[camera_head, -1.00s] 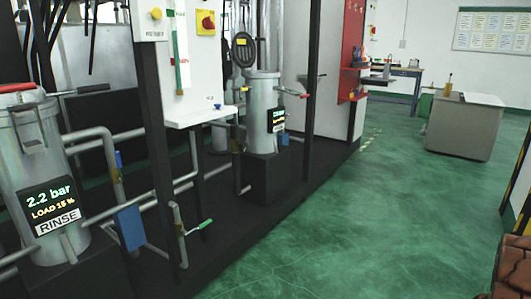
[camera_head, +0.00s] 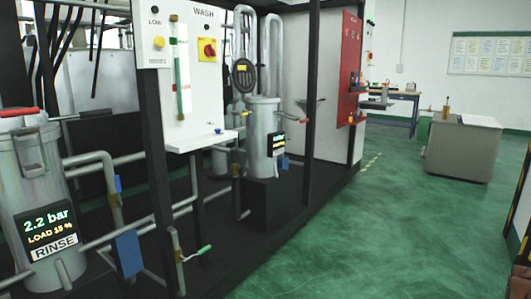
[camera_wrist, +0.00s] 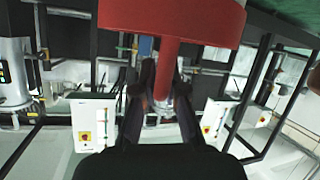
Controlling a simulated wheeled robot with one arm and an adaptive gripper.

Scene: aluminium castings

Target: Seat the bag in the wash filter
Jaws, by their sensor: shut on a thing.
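The wash filter (camera_head: 262,128) is a grey upright cylinder under the WASH panel in the head view. A dark round lid (camera_head: 244,75) stands upright above its top at the left, so the vessel looks open. Its small display (camera_head: 278,143) is too small to read. In the wrist view my gripper (camera_wrist: 163,84) is shut on the stem of a large red piece (camera_wrist: 170,20), whose wide rounded part fills the top of the picture. Whether this piece belongs to the bag I cannot tell; no bag shows clearly. My gripper is not in the head view.
A rinse filter (camera_head: 35,180) with a red handle on top stands at the near left, reading 2.2 bar. Pipes, valves and black frame posts (camera_head: 150,150) surround the vessels. Open green floor (camera_head: 350,220) lies to the right, with a grey cabinet (camera_head: 465,148) farther back.

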